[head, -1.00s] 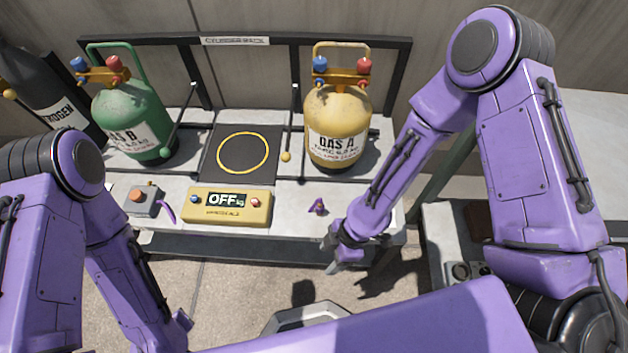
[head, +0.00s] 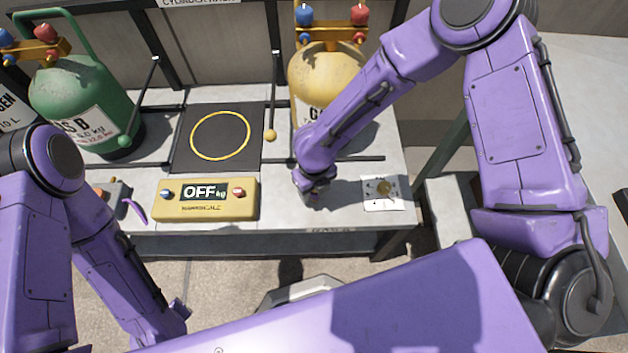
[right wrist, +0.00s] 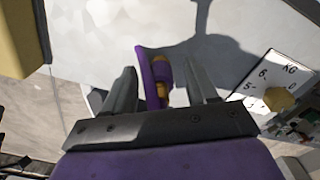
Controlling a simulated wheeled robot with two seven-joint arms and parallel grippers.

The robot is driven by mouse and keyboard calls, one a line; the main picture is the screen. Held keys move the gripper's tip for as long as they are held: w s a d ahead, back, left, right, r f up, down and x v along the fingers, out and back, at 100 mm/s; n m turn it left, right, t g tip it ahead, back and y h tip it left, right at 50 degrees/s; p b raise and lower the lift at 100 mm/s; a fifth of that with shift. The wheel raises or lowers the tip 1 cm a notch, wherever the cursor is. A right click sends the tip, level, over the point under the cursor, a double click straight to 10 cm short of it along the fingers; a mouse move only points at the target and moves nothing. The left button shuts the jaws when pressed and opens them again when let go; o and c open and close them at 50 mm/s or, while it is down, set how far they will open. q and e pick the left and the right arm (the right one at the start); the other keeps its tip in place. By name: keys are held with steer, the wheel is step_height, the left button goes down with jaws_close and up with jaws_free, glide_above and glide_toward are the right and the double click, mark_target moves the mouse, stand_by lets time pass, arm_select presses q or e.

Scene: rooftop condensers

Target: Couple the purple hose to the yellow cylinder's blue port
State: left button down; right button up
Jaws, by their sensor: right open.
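The yellow cylinder (head: 310,72) stands at the back of the bench, partly hidden by my right arm. Its manifold carries a blue knob (head: 304,14) with a blue port (head: 304,38) below, and red ones on the right. My right gripper (head: 312,198) is low over the bench front, fingers open. In the right wrist view, a purple hose piece (right wrist: 147,75) with a brass-coloured fitting (right wrist: 163,78) lies between the open fingers, not clamped. Another purple hose length (head: 136,210) curves beside a grey box. My left gripper (head: 178,312) hangs low at the left; its jaws are unclear.
A yellow scale display (head: 207,199) reads OFF, left of my right gripper. Behind it is a dark scale plate (head: 186,160) with a yellow ring. A green cylinder (head: 75,95) stands at left. A white card with a brass knob (head: 384,188) lies right of my gripper.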

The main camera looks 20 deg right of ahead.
steer(key=shift+f, duration=0.3)
steer(key=shift+c, duration=0.3)
jaws_close()
steer(key=shift+r+p, duration=0.3)
steer(key=shift+p, duration=0.05)
steer(key=shift+r+p, duration=2.2)
steer(key=shift+p, duration=0.25)
